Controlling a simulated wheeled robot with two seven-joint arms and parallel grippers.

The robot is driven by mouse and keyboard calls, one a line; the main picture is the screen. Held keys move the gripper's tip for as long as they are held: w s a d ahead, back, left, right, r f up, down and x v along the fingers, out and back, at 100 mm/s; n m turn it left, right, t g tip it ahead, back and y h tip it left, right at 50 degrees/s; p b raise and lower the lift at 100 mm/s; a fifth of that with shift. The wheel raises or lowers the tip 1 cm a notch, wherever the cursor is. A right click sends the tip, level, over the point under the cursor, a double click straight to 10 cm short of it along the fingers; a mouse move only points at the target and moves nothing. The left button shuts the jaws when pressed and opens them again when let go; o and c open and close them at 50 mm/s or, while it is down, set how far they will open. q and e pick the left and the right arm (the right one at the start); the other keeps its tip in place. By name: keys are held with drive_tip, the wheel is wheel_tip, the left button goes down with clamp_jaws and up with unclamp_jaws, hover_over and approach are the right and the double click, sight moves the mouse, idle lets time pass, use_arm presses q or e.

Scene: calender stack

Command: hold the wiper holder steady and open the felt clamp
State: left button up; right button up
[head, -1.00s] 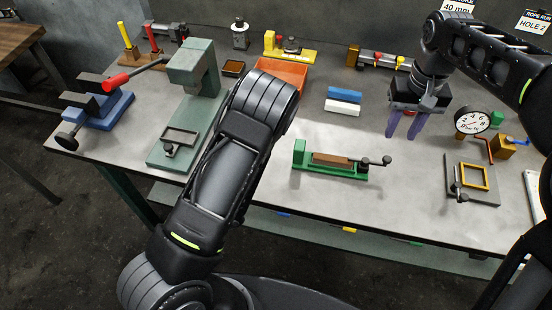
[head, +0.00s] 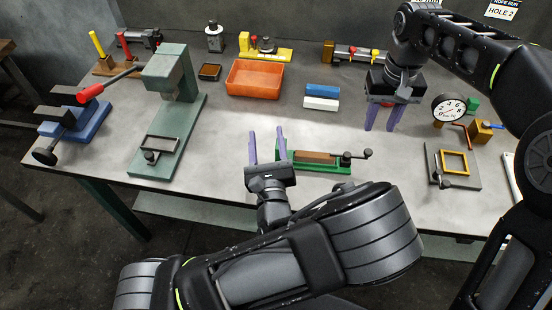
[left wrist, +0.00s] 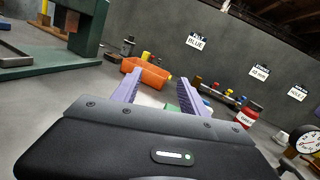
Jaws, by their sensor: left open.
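A low green holder (head: 325,170), which I take for the wiper holder, lies in the front middle of the bench. A brown block (head: 314,157) sits in it, and a dark crank handle (head: 358,154), likely the felt clamp's, is at its right end. My left gripper (head: 266,133) is open and empty at the holder's left end. One finger covers part of that end; contact cannot be told. In the left wrist view a bit of green (left wrist: 172,107) shows between the fingers. My right gripper (head: 384,117) is open, fingers down, behind and right of the crank.
An orange tray (head: 254,93) and blue and white blocks (head: 321,103) lie behind the holder. A green press (head: 170,120) stands left. A dial gauge (head: 449,108) and a yellow-framed fixture (head: 454,163) stand right. Bare bench lies left of the holder.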

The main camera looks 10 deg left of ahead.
use_arm(q)
drive_tip(key=d, duration=0.1)
drive_tip(key=d+m+h, duration=0.2)
drive_tip(key=shift+s+f+t, duration=0.3)
drive_tip(key=shift+t, duration=0.1)
drive_tip(key=s+f+m+h, duration=0.1)
drive_tip(key=s+d+f+m+h, duration=0.1)
drive_tip(key=f, duration=0.1)
drive_tip(key=shift+s+f+m+g, duration=0.1)
drive_tip(key=shift+f+m+g, duration=0.1)
drive_tip(key=shift+m+g, duration=0.15)
drive_tip(key=shift+a, duration=0.1)
drive_tip(key=shift+w+a, duration=0.15)
drive_tip(key=shift+w, duration=1.15)
drive_tip(key=shift+w+a, duration=0.2)
drive_tip(key=shift+w, duration=1.15)
drive_tip(key=shift+w+a, duration=0.15)
drive_tip(key=shift+w, duration=1.15)
clamp_jaws()
